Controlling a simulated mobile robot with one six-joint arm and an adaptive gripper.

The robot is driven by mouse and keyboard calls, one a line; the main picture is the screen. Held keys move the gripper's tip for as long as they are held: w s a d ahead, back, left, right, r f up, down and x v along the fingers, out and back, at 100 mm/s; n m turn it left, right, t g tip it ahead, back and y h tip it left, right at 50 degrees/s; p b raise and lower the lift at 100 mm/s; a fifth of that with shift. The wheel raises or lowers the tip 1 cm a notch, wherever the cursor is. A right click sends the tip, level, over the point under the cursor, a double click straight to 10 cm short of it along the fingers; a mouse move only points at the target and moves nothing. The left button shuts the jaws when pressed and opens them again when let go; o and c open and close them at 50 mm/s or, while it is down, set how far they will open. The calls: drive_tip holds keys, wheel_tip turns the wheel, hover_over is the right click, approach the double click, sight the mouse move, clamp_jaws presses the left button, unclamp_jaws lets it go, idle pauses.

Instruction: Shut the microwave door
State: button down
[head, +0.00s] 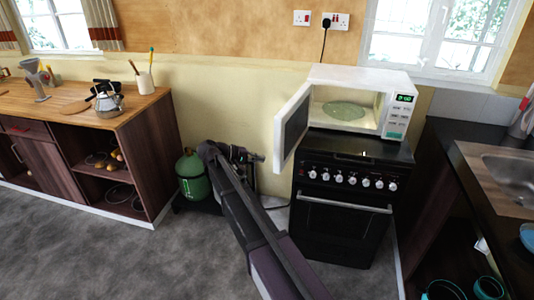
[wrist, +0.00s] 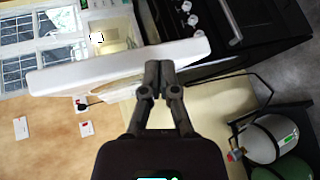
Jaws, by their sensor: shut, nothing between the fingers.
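The white microwave (head: 360,80) stands on top of the black stove. Its door (head: 292,125) is open, swung out to the left and toward the front. The glass plate (head: 344,110) shows inside. My gripper (head: 260,157) is to the left of the door, on its outer side and near its lower part. In the wrist view the door (wrist: 110,66) is a tilted white slab across the picture. My gripper's fingertips (wrist: 158,70) are together and empty, and they overlap the door's lower edge there. I cannot tell whether they touch it.
The black stove (head: 345,215) with its knobs and handle is below the microwave. A green gas cylinder (head: 194,175) stands on the floor to the left. A wooden counter (head: 70,105) is farther left; a sink (head: 510,175) is at the right. Grey floor is free at the left front.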

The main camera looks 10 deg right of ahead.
drive_tip(key=w+a+r+t+h+b, duration=0.1)
drive_tip(key=w+a+r+h+b, duration=0.1)
drive_tip(key=w+a, duration=0.4)
drive_tip(key=a+h+b, duration=0.1)
drive_tip(key=a+h, duration=0.1)
drive_tip(key=a, duration=0.1)
drive_tip(key=shift+a+r+t, duration=0.2)
drive_tip(key=shift+t, duration=0.2)
drive_tip(key=shift+w+d, duration=0.1)
drive_tip(key=s+x, duration=0.2)
drive_tip(key=x, duration=1)
drive_tip(key=shift+s+d, duration=0.35)
drive_tip(key=shift+d, duration=0.3)
drive_tip(key=shift+s, duration=0.1)
